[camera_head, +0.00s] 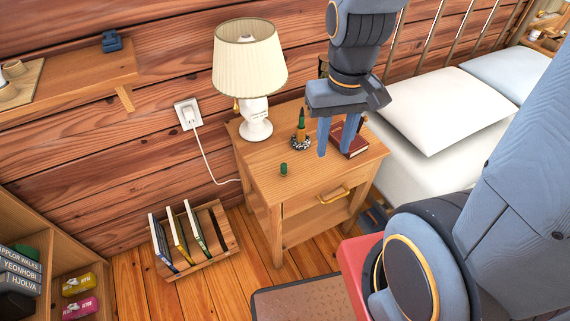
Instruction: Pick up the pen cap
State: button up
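A small dark green cylinder, which looks like the pen cap (283,169), stands on the wooden nightstand (268,187) near its front left part. A green-topped, pen-like object (301,123) stands upright in a small dark patterned base (300,142) behind it. My gripper (335,153) points down over the right part of the nightstand, to the right of the cap and apart from it. Its two blue-grey fingers are spread with nothing seen between them. The fingers partly cover a dark red book (356,147).
A lamp (249,75) with a pleated shade stands at the nightstand's back left, its cord running to a wall socket (188,113). A bed with pillows (437,107) is to the right. A slatted book rack (205,250) is on the floor. The tabletop around the cap is clear.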

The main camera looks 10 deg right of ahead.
aim_at(283, 166)
jog(key=z, duration=1.05)
jog(key=k, duration=0.75)
jog(key=u, duration=0.95)
jog(key=i, duration=0.5)
